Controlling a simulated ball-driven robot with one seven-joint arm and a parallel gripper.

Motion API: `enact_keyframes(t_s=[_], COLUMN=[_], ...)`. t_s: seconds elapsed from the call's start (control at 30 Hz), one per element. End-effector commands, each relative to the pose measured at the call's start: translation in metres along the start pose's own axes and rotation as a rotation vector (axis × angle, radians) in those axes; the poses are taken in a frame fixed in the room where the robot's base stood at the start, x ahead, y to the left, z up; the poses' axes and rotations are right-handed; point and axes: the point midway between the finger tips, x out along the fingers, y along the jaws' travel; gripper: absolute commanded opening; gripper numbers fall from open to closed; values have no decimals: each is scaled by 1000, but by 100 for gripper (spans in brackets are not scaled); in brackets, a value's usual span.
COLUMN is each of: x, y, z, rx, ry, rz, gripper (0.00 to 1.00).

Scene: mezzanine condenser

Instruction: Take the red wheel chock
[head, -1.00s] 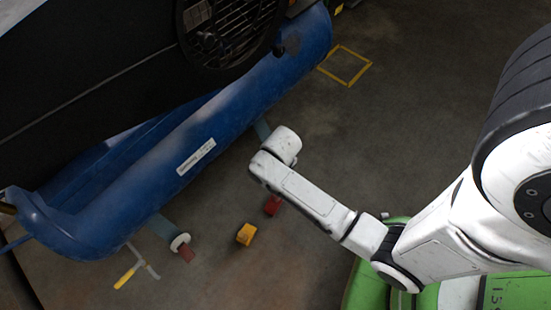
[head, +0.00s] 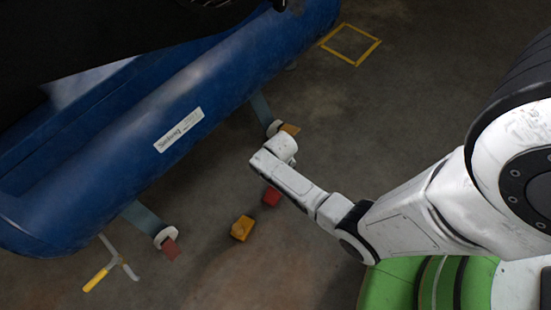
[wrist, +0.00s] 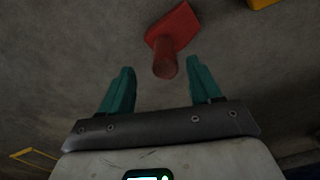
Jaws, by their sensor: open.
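A red wheel chock (head: 271,196) lies on the floor beside my forearm in the head view. In the wrist view the red chock (wrist: 174,28) shows a flat, angled body and a round knob-like end pointing toward me. My gripper (wrist: 160,64) is open, its two teal fingers apart and empty. The knob lies just beyond the fingertips, roughly between them, a little right of centre. In the head view my fingers are hidden below the wrist. A second, duller red block (head: 172,249) sits against a wheel of the blue tank.
A yellow chock (head: 242,228) lies left of the red one. An orange block (head: 290,129) sits by the tank's far wheel. The blue tank (head: 130,140) fills the left side. A yellow-handled bar (head: 97,280) is at lower left. Floor beyond, near the yellow square (head: 350,44), is clear.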

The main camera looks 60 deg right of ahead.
Motion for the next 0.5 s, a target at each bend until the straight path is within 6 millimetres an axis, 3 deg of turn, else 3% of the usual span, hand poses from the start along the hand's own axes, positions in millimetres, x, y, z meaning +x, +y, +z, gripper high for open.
enact_keyframes(t_s=[0.27, 0.5], x=[16, 45], y=[-1, -6], z=[0, -2], rx=[-1, -2], ry=[0, 1], rz=[0, 0], gripper=[63, 63])
